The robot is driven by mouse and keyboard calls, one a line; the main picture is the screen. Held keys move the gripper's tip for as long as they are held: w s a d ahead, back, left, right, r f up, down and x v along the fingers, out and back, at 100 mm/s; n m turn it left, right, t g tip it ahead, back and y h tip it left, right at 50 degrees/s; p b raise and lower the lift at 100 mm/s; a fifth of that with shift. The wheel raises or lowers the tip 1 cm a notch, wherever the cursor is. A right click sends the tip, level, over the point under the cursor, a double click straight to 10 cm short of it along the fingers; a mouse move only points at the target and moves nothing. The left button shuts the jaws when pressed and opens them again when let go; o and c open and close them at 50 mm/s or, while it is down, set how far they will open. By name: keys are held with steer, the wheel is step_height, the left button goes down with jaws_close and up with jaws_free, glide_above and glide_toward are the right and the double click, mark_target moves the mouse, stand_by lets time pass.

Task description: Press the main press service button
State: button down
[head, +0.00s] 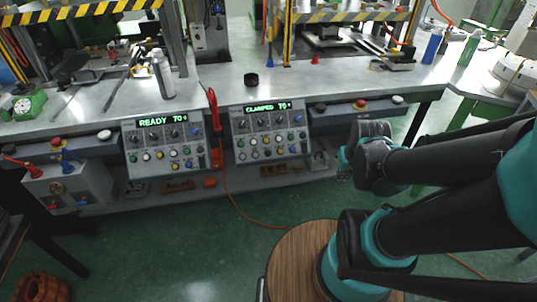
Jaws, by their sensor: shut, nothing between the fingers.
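Two grey control panels hang at the front of the steel workbench (225,82). The left panel (130,158) has a green display (163,121) that starts with "READY". The right panel (240,128) has a display (267,107) that starts with "CLAMPED". Both carry dials and several small coloured buttons. Their labels are too small to read, so I cannot tell which is the service button. My arm's wrist end (371,150) is right of the right panel, in front of the bench. My gripper fingers cannot be made out.
A red button (360,104) and a white one (398,99) sit on the bench front at right. A red handle (213,100) hangs between the panels, with an orange hose (235,205) running to the floor. Green floor (165,235) before the panels is largely clear.

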mark_target(269, 152)
steer(key=w+a+f+n+g, duration=0.1)
steer(key=w+a+f+n, duration=0.2)
steer(key=w+a+n, duration=0.4)
steer(key=w+a+f+n+g+h, duration=0.1)
steer(key=w+a+f+n, duration=0.2)
steer(key=a, duration=1.2)
steer(key=w+n, duration=0.3)
steer(key=w, duration=0.2)
steer(key=shift+w+a+n+g, duration=0.15)
steer(key=shift+a+n+g, duration=0.15)
steer(key=shift+n+g, duration=0.1)
steer(key=shift+r, duration=0.1)
steer(key=shift+w+a+f, duration=0.3)
steer(key=shift+w+f, duration=0.65)
steer(key=shift+w, duration=0.15)
steer(key=shift+w+a+f, duration=0.35)
steer(key=shift+w+f, duration=0.6)
steer(key=shift+w, duration=0.1)
steer(key=shift+w+a+f, duration=0.3)
steer(key=shift+w+f, duration=0.65)
steer(key=shift+w, duration=0.15)
steer(key=shift+w+a+f, duration=0.1)
steer(key=shift+w+f, duration=0.15)
steer(key=shift+w, duration=0.05)
